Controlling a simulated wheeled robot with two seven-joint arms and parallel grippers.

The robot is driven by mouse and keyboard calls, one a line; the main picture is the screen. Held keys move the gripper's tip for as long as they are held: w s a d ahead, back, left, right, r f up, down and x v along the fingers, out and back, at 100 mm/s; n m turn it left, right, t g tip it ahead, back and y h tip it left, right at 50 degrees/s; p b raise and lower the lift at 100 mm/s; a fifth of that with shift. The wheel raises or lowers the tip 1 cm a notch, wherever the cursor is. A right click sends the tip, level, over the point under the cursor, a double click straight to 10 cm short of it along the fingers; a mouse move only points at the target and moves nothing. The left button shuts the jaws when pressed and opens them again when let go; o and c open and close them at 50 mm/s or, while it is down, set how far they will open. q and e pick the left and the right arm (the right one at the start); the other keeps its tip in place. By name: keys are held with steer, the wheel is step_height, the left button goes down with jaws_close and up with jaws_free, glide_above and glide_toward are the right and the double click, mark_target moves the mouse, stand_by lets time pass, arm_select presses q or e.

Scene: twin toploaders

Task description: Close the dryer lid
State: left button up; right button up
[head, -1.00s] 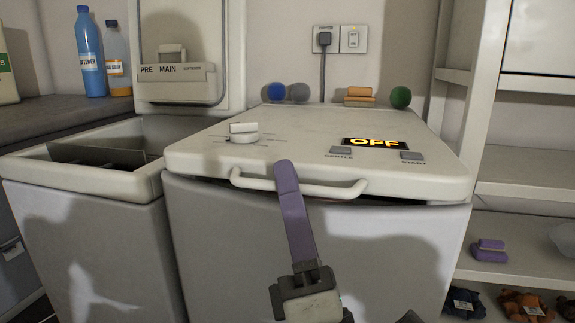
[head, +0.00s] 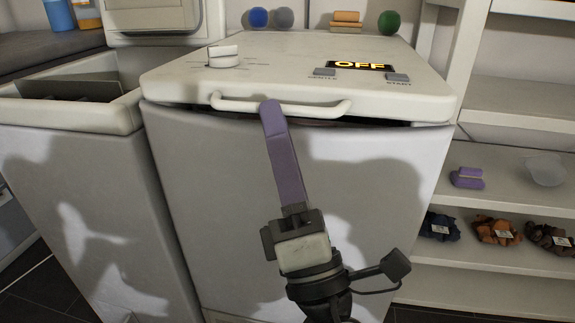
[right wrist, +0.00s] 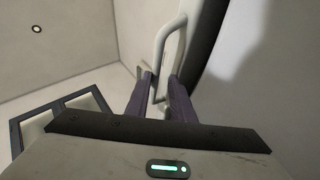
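The dryer (head: 290,200) is the right-hand machine, with a lit OFF display on its white lid (head: 290,65). The lid lies almost level, with a thin dark gap under its front edge. A white bar handle (head: 315,108) runs along that edge; it also shows in the right wrist view (right wrist: 168,32). My right gripper (head: 270,106) reaches up to the handle from the front, its purple fingertips overlapping the bar. In the right wrist view my right gripper (right wrist: 160,76) has its fingers apart, with part of the handle seen between them. My left gripper is out of view.
A second toploader (head: 85,190) stands open at left, its lid (head: 155,20) raised. White shelves (head: 505,185) at right hold small items.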

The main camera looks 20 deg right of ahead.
steer(key=v, duration=0.8)
steer(key=shift+s, duration=0.2)
steer(key=shift+a, duration=0.1)
